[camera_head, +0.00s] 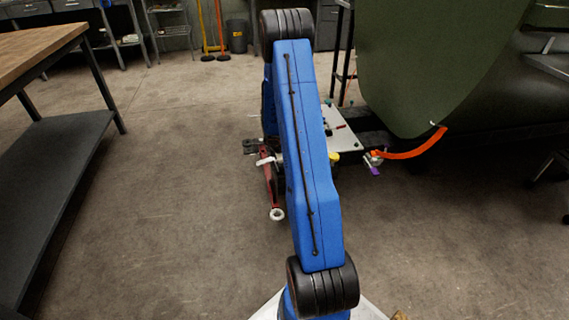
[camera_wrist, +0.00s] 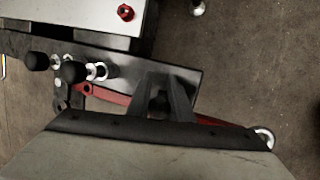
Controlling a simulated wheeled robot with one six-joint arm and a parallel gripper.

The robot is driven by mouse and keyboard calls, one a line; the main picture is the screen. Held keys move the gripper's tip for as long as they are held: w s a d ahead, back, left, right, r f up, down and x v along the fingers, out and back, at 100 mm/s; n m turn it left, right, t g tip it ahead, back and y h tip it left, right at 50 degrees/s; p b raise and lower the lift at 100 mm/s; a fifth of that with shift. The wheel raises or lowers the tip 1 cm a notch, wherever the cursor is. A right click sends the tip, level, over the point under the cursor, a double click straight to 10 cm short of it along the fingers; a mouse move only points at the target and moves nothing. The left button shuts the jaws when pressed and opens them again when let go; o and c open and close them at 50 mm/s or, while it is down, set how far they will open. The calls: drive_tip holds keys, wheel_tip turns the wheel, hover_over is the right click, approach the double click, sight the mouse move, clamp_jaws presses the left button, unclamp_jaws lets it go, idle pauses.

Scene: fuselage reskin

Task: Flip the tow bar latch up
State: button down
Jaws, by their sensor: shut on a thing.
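The red tow bar (camera_head: 268,180) shows just left of my blue arm in the head view, with a pale ring at its near end. In the wrist view the red bar (camera_wrist: 107,96) runs from the dark bracket plate (camera_wrist: 128,75) to the ring (camera_wrist: 264,137) at lower right. My gripper (camera_wrist: 163,98) is at the plate's lower edge, over the bar, its two dark fingers shut on a small dark piece that looks like the tow bar latch. The fingers hide most of that piece, so its tilt is unclear. My arm hides the gripper in the head view.
Black knobs (camera_wrist: 73,72) stick out at the left of the plate. A white platform (camera_head: 343,138) and the green fuselage skin (camera_head: 430,60) with an orange strap (camera_head: 415,147) are to the right. A wooden-topped bench (camera_head: 35,50) stands left; the floor between is clear.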

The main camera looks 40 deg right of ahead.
drive_tip(key=c, duration=1.6)
unclamp_jaws()
drive_tip(key=v, duration=1.7)
drive_tip(key=shift+s+r, duration=0.1)
